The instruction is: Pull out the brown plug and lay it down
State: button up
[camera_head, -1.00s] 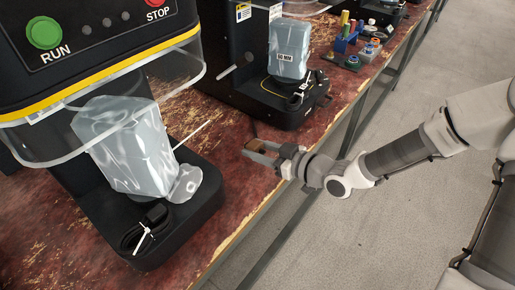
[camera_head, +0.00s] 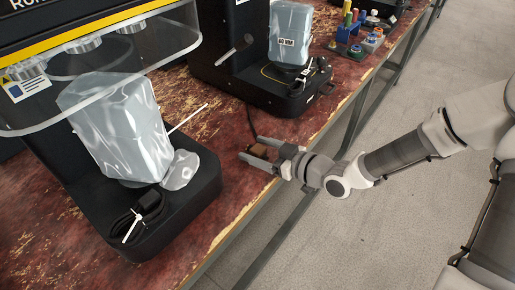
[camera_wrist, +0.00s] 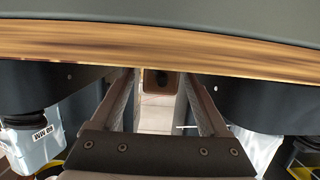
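The brown plug (camera_head: 258,151) is at the front edge of the red worn bench top, in the gap between two black machines. A thin dark cord (camera_head: 249,118) runs back from it. My gripper (camera_head: 262,154) reaches in from the right with its two fingers apart, one on each side of the plug. In the wrist view the plug (camera_wrist: 158,80) sits between the fingertips, with a narrow gap seen on either side. I cannot tell if the plug's underside rests fully on the bench. No socket shows at the plug.
A near machine base (camera_head: 150,225) holds a clear-wrapped block (camera_head: 120,130) and a coiled black cable (camera_head: 145,210). A second machine (camera_head: 270,85) stands behind. Small coloured parts (camera_head: 358,40) stand farther along the bench (camera_head: 60,250). Grey floor is open at the right.

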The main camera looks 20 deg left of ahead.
jog(key=shift+d, duration=0.1)
dwell(0.3)
jog(key=p+v, duration=0.6)
jog(key=v, duration=1.1)
jog(key=shift+d+r, duration=0.1)
